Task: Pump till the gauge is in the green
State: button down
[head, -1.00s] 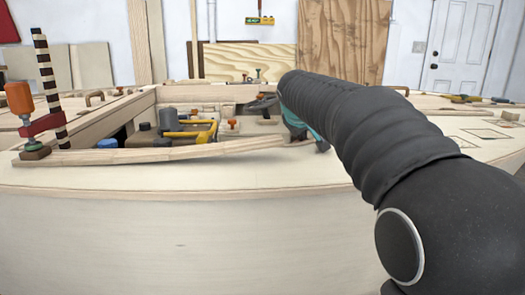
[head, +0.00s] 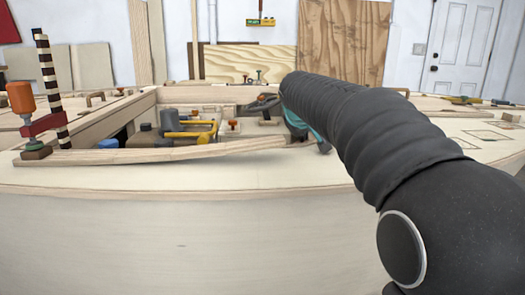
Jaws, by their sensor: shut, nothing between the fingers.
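My arm crosses the right half of the head view, and its far end covers part of the cockpit opening. A small dark grey part beside that end looks like my gripper (head: 262,104), partly hidden; its fingers are too small to make out, and it appears to hold nothing. Left of it, down in the opening, is a yellow tubular handle (head: 191,133) beside dark and grey bodies. It may belong to the pump, but I cannot tell. My gripper is apart from it. I cannot make out a gauge or its needle in this view.
A pale wooden rail (head: 150,155) runs along the opening's near edge. An orange-handled clamp (head: 20,98) and a striped post (head: 52,90) stand at the left. A blue-capped item (head: 107,144) sits inside the opening. The near plywood deck (head: 130,177) is clear.

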jog(key=f, duration=0.2)
jog(key=f+p, duration=0.1)
jog(key=shift+s+d+f+g, duration=0.1)
jog(key=shift+d+g, duration=0.15)
jog(key=shift+g, duration=0.15)
jog(key=r+p, duration=0.1)
jog(key=r, duration=0.1)
jog(key=r+p, duration=0.2)
jog(key=d+r+p, duration=0.1)
jog(key=r+p, duration=0.1)
jog(key=shift+r, duration=0.1)
jog(key=shift+a+r+p, duration=0.15)
jog(key=shift+r+p, duration=0.15)
jog(key=shift+a, duration=0.3)
